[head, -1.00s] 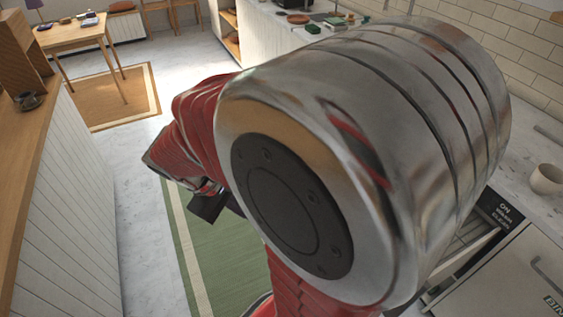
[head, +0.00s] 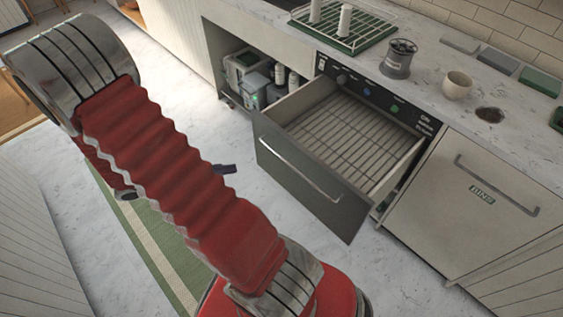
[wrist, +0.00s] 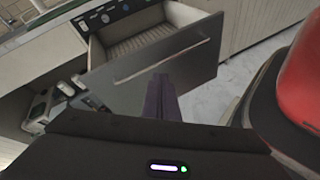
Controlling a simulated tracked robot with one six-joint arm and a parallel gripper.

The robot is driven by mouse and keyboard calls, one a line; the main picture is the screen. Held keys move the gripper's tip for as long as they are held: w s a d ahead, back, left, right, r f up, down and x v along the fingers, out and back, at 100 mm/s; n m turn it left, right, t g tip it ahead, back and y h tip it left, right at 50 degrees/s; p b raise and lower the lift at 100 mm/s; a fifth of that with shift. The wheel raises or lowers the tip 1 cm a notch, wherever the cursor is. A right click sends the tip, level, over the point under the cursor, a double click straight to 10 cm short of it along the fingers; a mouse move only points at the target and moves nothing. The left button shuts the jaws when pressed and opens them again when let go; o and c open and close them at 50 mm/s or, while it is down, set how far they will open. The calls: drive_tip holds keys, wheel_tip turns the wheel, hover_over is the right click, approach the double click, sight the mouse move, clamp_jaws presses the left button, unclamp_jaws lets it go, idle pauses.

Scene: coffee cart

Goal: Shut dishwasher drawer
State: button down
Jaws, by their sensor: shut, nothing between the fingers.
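The dishwasher drawer (head: 310,190) is pulled out from under the counter in the head view. It has a dark front with a bar handle, and the wire rack (head: 345,135) inside looks empty. The drawer front also shows in the wrist view (wrist: 190,65). My gripper (head: 226,169) shows only as a dark tip past my red arm, to the left of the drawer front. In the wrist view my gripper (wrist: 163,85) is shut and empty, with its fingers pointing toward the drawer front. I cannot tell whether the tips touch it.
An open bay (head: 255,80) with containers lies left of the drawer. The closed bins door (head: 470,205) is to its right. A cup (head: 457,85), a dark canister (head: 399,58) and a drying rack (head: 345,30) stand on the counter. A green rug (head: 160,240) lies on the floor.

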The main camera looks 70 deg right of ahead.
sight(289, 156)
drive_tip(key=s+d+f+n+h, duration=0.1)
drive_tip(key=d+f+n+h, duration=0.2)
drive_tip(key=f, duration=0.5)
drive_tip(key=s+d+f+n+t+h, duration=0.1)
drive_tip(key=s+d+f+n+h, duration=0.1)
drive_tip(key=f, duration=0.6)
drive_tip(key=d+n+h, duration=0.1)
drive_tip(key=d+n, duration=0.1)
drive_tip(key=n, duration=0.1)
drive_tip(key=shift+s+t, duration=0.3)
drive_tip(key=shift+r+x, duration=0.2)
drive_tip(key=shift+x, duration=6.75)
